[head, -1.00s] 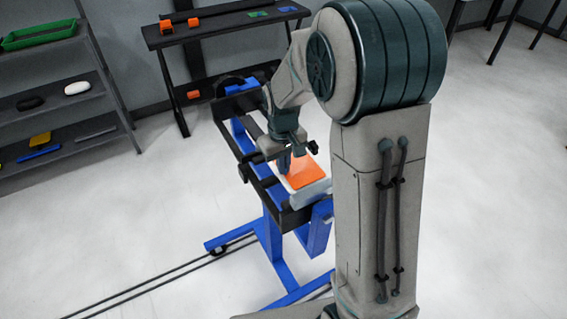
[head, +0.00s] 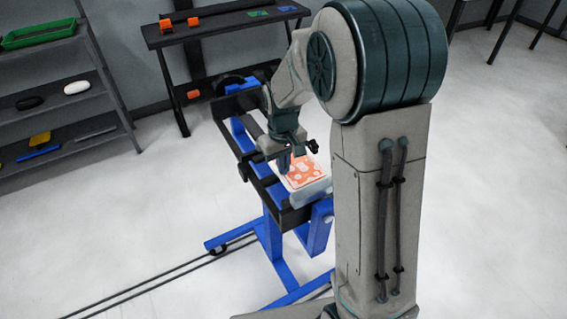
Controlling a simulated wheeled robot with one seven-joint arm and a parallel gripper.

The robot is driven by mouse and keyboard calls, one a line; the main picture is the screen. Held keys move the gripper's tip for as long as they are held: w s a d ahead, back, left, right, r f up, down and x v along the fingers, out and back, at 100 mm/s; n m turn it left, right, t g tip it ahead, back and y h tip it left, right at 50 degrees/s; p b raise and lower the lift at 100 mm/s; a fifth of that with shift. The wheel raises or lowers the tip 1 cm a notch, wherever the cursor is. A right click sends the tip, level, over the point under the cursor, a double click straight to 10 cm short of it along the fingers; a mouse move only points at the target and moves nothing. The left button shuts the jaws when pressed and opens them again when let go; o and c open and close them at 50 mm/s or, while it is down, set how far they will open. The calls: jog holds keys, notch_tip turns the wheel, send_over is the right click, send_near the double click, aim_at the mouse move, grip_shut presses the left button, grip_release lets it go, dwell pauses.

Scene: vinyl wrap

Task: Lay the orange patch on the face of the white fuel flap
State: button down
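The white fuel flap (head: 318,190) rests at the near end of the blue and black stand, its face up. The orange patch (head: 301,178) lies flat over that face. It looks mottled, with white blotches showing through the orange and a pale border around it. My gripper (head: 286,164) points down at the patch's far left edge, touching or just above it. Its fingertips are small and partly hidden, so I cannot tell whether they are open or shut on the patch.
The blue stand (head: 273,245) with black rails holds the flap. A dark table (head: 222,29) with orange, green and blue pieces stands behind. A grey shelf (head: 60,150) with a green tray (head: 40,35) is at the left. The floor around is mostly clear.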

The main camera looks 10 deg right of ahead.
jog(key=shift+f, duration=0.1)
jog(key=c, duration=1.6)
grip_release()
jog(key=shift+o, duration=0.2)
notch_tip(320, 180, up, 14)
jog(key=shift+b, duration=0.3)
